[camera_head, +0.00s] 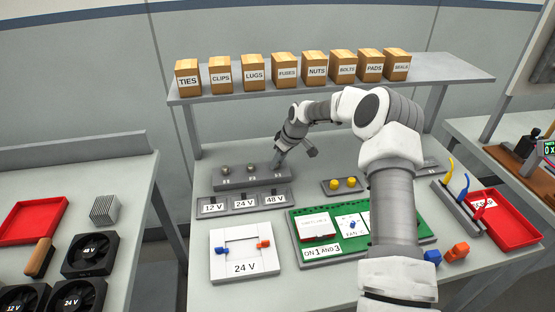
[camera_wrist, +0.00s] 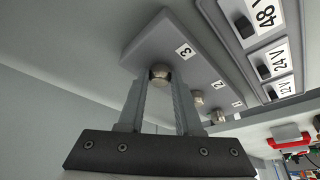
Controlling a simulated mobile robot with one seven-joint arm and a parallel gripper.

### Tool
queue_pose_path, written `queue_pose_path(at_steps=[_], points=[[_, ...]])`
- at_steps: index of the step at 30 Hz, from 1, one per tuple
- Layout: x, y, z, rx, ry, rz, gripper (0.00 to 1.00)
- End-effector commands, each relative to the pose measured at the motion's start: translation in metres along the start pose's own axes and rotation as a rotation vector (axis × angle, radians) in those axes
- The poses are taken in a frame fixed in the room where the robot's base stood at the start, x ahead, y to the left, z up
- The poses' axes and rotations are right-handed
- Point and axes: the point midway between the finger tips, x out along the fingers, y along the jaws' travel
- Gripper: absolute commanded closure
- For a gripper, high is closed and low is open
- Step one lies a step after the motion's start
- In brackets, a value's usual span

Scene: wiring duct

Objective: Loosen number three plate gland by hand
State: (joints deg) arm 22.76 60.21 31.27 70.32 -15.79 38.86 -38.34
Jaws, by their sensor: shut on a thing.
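The grey gland block (camera_head: 235,182) lies at the back left of the bench, with numbered labels along its front. In the wrist view, the number three plate gland (camera_wrist: 160,72), a small metal knob, sits between the fingertips of my gripper (camera_wrist: 160,80), beside the label 3 (camera_wrist: 185,49). My gripper (camera_head: 278,160) is shut on this gland, which it hides in the head view. The number two gland (camera_wrist: 196,97) and the number one gland (camera_wrist: 218,115) stand free farther along the block. The thread and any turn of the gland cannot be seen.
A switch panel marked 12 V, 24 V and 48 V (camera_head: 226,205) lies just in front of the block. Yellow knobs (camera_head: 343,184) stand to the right. A shelf (camera_head: 330,84) with several labelled boxes runs above the back. Bare bench surrounds the block's right end.

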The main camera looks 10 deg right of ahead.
Motion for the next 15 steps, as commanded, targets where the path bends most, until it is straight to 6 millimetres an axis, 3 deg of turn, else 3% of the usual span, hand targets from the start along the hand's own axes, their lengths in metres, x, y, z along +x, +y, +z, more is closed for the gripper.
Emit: queue_pose_path(at_steps=[7, 15], points=[[0.0019, 0.0019, 0.0001, -0.191, 0.002, -0.080, 1.00], [0.0018, 0.0015, 0.0008, -0.218, 0.000, -0.090, 1.00]])
